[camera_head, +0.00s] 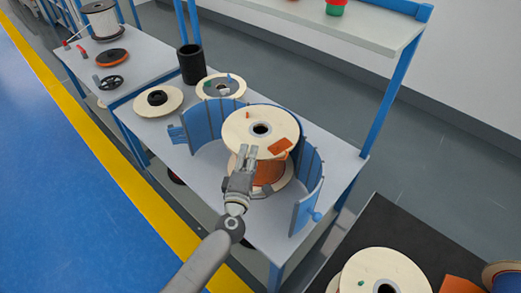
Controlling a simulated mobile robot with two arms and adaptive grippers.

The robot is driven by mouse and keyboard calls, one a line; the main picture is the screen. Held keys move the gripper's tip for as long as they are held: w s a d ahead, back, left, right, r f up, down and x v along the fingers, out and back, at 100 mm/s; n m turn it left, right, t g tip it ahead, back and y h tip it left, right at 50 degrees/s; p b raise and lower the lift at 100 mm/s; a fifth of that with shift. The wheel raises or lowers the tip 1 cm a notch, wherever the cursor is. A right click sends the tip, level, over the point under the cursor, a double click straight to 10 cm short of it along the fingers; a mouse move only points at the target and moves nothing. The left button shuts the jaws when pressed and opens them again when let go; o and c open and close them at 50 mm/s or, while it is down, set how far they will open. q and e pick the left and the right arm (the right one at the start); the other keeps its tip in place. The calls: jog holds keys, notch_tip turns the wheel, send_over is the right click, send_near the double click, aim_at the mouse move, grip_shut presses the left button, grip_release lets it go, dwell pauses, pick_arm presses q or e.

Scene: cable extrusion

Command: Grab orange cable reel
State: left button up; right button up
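The orange cable reel (262,124) stands upright on the workbench. It has pale round flanges and orange cable wound between them, with an orange patch on top. A curved blue guard stands around its back and sides. My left gripper (246,150) is at the reel's near side, by the front edge of the upper flange, and covers part of the reel. Its two fingers point away from me and look close together. I cannot tell whether they touch the flange or whether they are shut. My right gripper is not in view.
The blue guard (306,180) has a panel swung out at the right. A black cylinder (191,64) and two flat reels (157,100) (221,86) sit behind left. A shelf (345,22) overhangs at the back right. Another reel (384,272) is at the lower right.

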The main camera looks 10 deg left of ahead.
pick_arm(q)
grip_shut()
dwell(0.5)
jog(key=shift+w+r, duration=0.1)
jog(key=shift+r, duration=0.05)
